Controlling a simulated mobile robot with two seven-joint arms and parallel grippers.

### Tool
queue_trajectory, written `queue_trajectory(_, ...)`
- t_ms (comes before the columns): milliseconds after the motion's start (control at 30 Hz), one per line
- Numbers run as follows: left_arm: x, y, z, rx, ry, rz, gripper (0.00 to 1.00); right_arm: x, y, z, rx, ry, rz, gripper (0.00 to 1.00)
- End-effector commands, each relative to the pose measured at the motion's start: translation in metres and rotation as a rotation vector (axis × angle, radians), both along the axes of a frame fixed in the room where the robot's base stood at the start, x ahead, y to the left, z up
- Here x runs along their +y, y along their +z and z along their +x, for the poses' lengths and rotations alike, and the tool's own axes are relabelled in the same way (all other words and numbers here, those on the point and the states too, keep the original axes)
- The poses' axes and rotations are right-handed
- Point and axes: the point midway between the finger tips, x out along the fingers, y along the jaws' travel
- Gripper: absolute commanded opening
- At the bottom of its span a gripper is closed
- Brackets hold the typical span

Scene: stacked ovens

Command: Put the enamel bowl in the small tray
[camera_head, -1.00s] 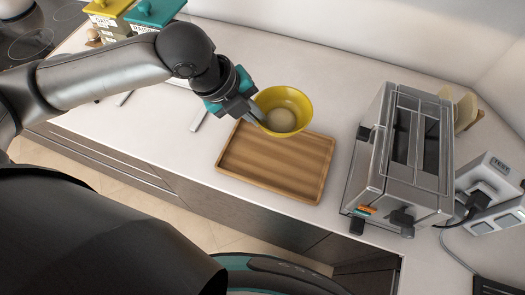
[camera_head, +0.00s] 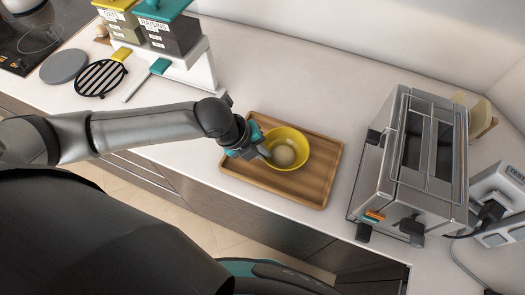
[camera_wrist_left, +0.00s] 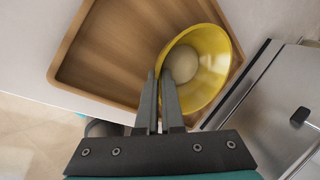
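The yellow enamel bowl (camera_head: 301,139), pale inside at the bottom, is over the wooden small tray (camera_head: 322,188) in the head view. My left gripper (camera_head: 262,152) reaches it from the left. In the left wrist view the two fingers (camera_wrist_left: 161,84) are close together with the rim of the bowl (camera_wrist_left: 211,62) between them. The tray (camera_wrist_left: 66,72) lies under the bowl there, and the bowl covers its right part. I cannot tell whether the bowl touches the tray floor. My right gripper is not in view.
A steel toaster (camera_head: 410,160) stands right of the tray, with sockets (camera_head: 498,205) beyond it. Canisters on a white stand (camera_head: 203,72), a black slotted utensil (camera_head: 100,78) and a grey disc (camera_head: 64,66) are at the back left. The counter behind the tray is clear.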

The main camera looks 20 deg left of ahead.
Motion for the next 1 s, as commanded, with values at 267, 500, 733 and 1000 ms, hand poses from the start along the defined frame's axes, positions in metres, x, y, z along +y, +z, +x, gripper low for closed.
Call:
queue_trajectory(267,0.0,-0.001,0.0,0.0,0.001,0.0,0.07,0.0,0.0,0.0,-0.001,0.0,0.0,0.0)
queue_trajectory(500,0.0,-0.001,0.0,0.0,0.001,0.0,0.34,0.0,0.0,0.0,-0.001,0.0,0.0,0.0)
queue_trajectory(733,0.0,-0.001,0.0,0.0,0.001,0.0,0.34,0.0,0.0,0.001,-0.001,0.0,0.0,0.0)
queue_trajectory(1000,0.009,0.024,-0.006,-0.003,0.001,0.003,0.34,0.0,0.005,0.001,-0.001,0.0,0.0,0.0)
